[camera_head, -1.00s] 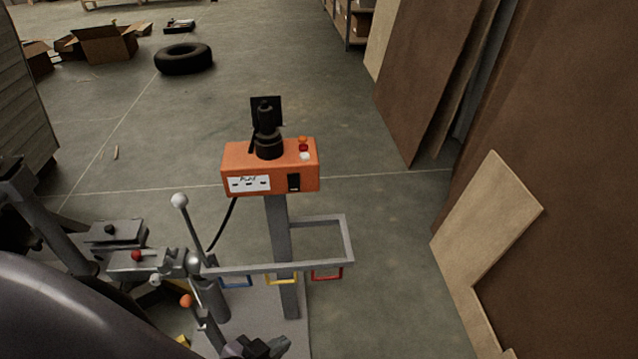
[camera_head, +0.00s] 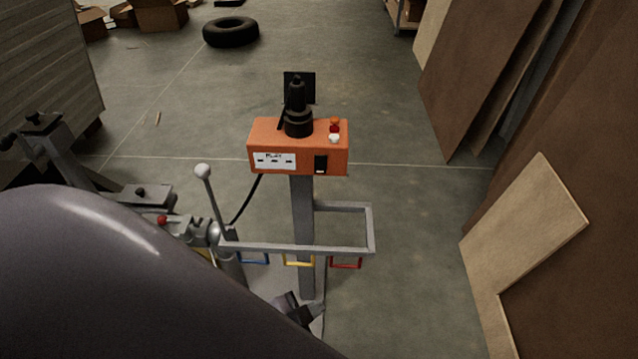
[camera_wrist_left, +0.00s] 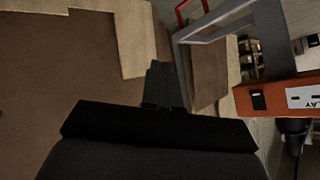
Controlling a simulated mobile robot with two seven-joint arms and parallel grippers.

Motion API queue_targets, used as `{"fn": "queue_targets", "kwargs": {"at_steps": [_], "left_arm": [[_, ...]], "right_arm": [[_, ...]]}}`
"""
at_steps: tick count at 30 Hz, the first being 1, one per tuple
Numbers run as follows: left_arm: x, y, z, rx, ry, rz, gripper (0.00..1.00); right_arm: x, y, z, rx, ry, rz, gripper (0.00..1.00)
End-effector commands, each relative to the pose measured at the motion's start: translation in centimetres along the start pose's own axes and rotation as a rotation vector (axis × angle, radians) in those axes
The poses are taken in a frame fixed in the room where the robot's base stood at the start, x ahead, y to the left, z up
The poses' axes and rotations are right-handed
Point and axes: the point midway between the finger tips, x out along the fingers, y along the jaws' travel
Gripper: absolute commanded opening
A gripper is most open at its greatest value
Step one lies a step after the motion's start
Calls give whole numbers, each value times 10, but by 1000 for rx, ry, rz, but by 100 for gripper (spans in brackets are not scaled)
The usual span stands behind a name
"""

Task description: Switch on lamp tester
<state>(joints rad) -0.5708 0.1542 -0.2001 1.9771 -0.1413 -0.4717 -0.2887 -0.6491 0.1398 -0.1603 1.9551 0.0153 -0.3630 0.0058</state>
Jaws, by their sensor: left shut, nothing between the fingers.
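The lamp tester is an orange box (camera_head: 262,136) on a grey post in the head view. Its front has a white label (camera_head: 274,160) and a black rocker switch (camera_head: 321,164). Red-orange and white lamps (camera_head: 334,132) and a black cylindrical fitting (camera_head: 298,120) sit on top. In the left wrist view the orange box (camera_wrist_left: 278,92) appears upside down at the right edge, with its black switch (camera_wrist_left: 258,100) showing. My left gripper (camera_head: 293,302) is low in front of the post, below and apart from the box. Its fingers (camera_wrist_left: 163,85) are shut and empty. My right gripper is not in view.
A grey frame (camera_head: 345,250) with blue, yellow and red handles juts out below the box. A lever with a pale knob (camera_head: 203,171) stands to the left. Wooden panels (camera_head: 525,225) lean at the right. The floor between the stand and the panels is clear.

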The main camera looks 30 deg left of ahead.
Motion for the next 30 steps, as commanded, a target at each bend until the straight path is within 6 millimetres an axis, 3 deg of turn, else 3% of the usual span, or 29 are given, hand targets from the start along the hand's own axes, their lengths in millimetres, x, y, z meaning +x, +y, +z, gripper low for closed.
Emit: {"fn": "queue_targets", "kwargs": {"at_steps": [3,9,18,24,30], "left_arm": [[26,-12,-7,404,-27,-62,0],[46,-48,-27,1069,-162,-198,0],[43,-111,-63,1870,-582,-385,0],[26,-137,-80,2127,-857,-418,0],[18,-146,-86,2202,-963,-414,0]], "right_arm": [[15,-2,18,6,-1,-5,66],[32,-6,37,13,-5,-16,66],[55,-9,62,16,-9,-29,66],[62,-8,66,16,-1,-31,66],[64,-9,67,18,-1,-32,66]]}}
